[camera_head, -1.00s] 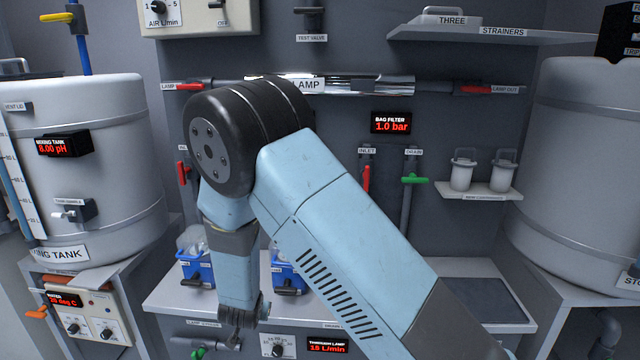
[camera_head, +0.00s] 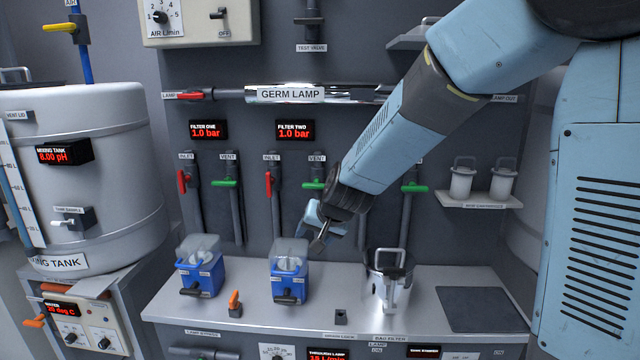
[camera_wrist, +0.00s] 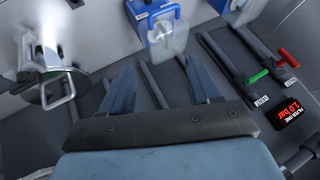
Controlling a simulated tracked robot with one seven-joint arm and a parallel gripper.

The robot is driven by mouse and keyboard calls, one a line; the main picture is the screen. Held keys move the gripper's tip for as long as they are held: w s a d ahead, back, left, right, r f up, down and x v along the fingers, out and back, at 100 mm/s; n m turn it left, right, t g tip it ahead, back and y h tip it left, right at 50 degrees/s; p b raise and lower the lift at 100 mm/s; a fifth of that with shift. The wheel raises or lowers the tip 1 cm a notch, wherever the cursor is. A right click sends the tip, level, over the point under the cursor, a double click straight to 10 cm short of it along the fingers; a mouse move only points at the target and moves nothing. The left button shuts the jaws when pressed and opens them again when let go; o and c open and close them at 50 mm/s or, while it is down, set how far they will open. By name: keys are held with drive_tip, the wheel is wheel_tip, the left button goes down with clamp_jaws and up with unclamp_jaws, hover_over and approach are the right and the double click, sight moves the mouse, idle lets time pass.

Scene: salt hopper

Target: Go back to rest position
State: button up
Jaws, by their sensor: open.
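My gripper (camera_head: 318,232) is in the middle of the head view, above the bench and just up and right of the second blue filter unit. In the wrist view its two fingers (camera_wrist: 160,88) stand apart with nothing between them. My arm comes down to it from the upper right. The second blue filter unit (camera_head: 288,280), with a clear top, stands upright on the bench. A blue filter unit with a clear housing also shows ahead of the fingers in the wrist view (camera_wrist: 165,38).
Another blue filter unit (camera_head: 200,272) stands to the left. A metal bag filter vessel (camera_head: 388,280) with a raised handle stands to the right. Red and green valve handles (camera_head: 268,184) line the wall behind. The mixing tank (camera_head: 90,190) is at the left. A dark pad (camera_head: 482,309) lies clear on the bench.

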drive_tip(key=s+d+r+n, duration=0.1)
drive_tip(key=s+d+r, duration=0.95)
drive_tip(key=d, duration=0.35)
drive_tip(key=s+d+r+h, duration=0.1)
drive_tip(key=s+d+h, duration=0.3)
drive_tip(key=s+d, duration=0.6)
drive_tip(key=s, duration=0.4)
drive_tip(key=shift+s+d+r+g, duration=0.25)
drive_tip(key=shift+d+r+g, duration=0.15)
